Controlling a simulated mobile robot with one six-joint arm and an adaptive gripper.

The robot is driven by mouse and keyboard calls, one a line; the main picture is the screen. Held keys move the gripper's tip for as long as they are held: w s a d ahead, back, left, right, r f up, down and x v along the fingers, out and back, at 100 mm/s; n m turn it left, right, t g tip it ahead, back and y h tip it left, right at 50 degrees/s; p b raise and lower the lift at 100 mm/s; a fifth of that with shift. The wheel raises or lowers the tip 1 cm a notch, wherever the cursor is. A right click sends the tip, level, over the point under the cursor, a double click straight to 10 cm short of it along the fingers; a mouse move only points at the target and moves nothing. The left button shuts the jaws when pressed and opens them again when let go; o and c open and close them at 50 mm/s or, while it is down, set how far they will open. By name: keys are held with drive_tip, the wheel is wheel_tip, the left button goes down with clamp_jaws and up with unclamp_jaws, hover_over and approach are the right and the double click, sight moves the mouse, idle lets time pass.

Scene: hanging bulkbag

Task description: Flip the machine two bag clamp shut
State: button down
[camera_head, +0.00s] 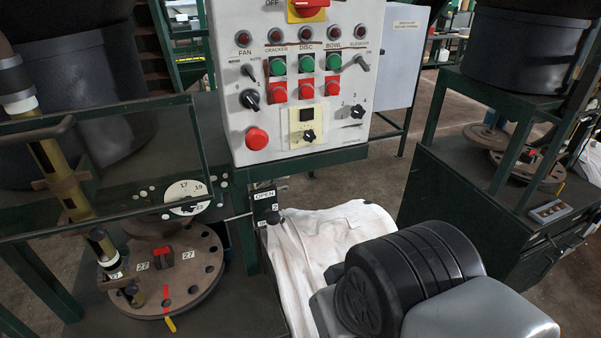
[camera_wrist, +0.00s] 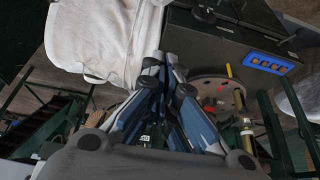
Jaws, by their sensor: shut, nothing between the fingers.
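The machine two bag clamp (camera_head: 267,212) is a small dark part below the control panel, marked with an "OPEN" label (camera_head: 264,195) and a "2". A short grey lever-like piece (camera_head: 281,219) shows at its lower right, just above the white bag (camera_head: 345,226). The exact clamp position is too small to tell. In the wrist view, my gripper (camera_wrist: 164,60) is shut and empty, its fingertips beside the edge of the white bag (camera_wrist: 105,35). I cannot make out the clamp there. In the head view, my arm covers the gripper.
The grey control panel (camera_head: 295,80) with buttons and knobs stands above the clamp. Another dark machine (camera_head: 480,200) stands at the right. Open floor shows between the machines.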

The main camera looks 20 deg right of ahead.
wheel_tip(320, 180, up, 10)
drive_tip(key=m+y+p, duration=0.1)
drive_tip(key=y+p, duration=0.1)
drive_tip(key=p, duration=1.6)
hover_over(271, 216)
drive_tip(key=s+d, duration=0.2)
drive_tip(key=d, duration=0.1)
drive_tip(key=shift+s+f+b, duration=0.1)
drive_tip(key=shift+f+b, duration=0.1)
drive_tip(key=shift+b, duration=0.1)
drive_tip(key=b+x, duration=0.2)
drive_tip(key=x, duration=0.8)
drive_tip(key=shift+d, duration=0.2)
drive_tip(key=shift+t+b, duration=0.3)
drive_tip(key=shift+b, duration=0.15)
